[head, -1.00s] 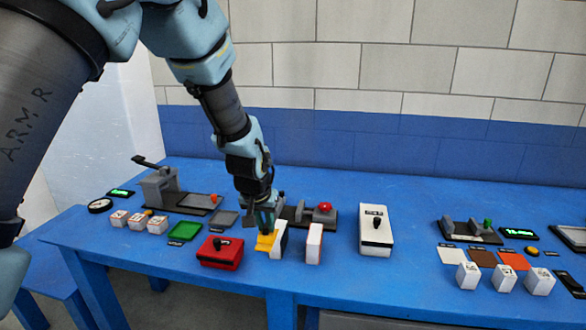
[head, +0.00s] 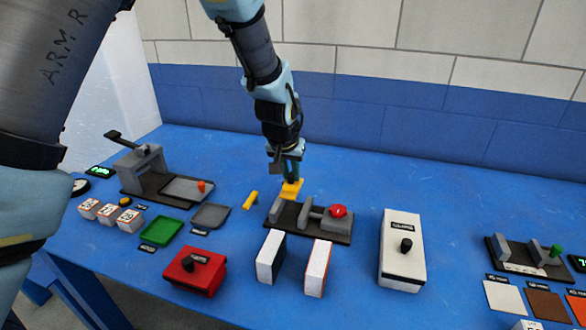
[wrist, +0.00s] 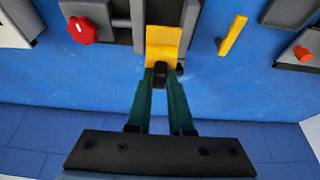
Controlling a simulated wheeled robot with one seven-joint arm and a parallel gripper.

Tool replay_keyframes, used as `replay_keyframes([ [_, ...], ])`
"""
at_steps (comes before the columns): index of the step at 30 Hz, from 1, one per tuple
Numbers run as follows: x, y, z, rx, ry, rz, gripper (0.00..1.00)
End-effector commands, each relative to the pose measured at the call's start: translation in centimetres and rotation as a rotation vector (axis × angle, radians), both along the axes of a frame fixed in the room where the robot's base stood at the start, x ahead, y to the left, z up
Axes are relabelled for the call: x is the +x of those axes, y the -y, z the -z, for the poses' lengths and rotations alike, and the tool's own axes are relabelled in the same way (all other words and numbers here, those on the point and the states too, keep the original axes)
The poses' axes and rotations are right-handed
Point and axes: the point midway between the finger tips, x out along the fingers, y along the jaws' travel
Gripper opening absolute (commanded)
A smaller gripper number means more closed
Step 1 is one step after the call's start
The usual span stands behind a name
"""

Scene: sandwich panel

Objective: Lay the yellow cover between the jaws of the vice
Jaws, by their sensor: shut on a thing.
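The yellow cover (head: 291,187) is in my gripper (head: 289,174), behind the left part of the vice in the head view. In the wrist view the cover (wrist: 163,42) sticks out from the shut fingertips (wrist: 160,68). The vice (head: 325,230) has a dark base, grey jaws and a red knob (head: 338,211). In the wrist view, the cover's far end lines up with the gap between the grey jaws (wrist: 190,22). I cannot tell its height over the vice base.
A yellow bar (head: 251,200) lies left of the vice. Two upright white blocks (head: 318,270) stand in front. A red box (head: 195,271), a green tray (head: 162,232) and a grey tray (head: 211,216) are to the left. A white box (head: 402,255) is to the right. The table behind is clear.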

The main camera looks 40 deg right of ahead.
Motion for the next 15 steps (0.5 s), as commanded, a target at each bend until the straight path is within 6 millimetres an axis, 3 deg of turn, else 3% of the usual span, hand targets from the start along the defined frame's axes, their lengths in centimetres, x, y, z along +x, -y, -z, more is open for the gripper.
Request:
replay_keyframes([
  [15, 0.0, 0.0, 4.2, 0.000, 0.000, 0.000, 0.00],
])
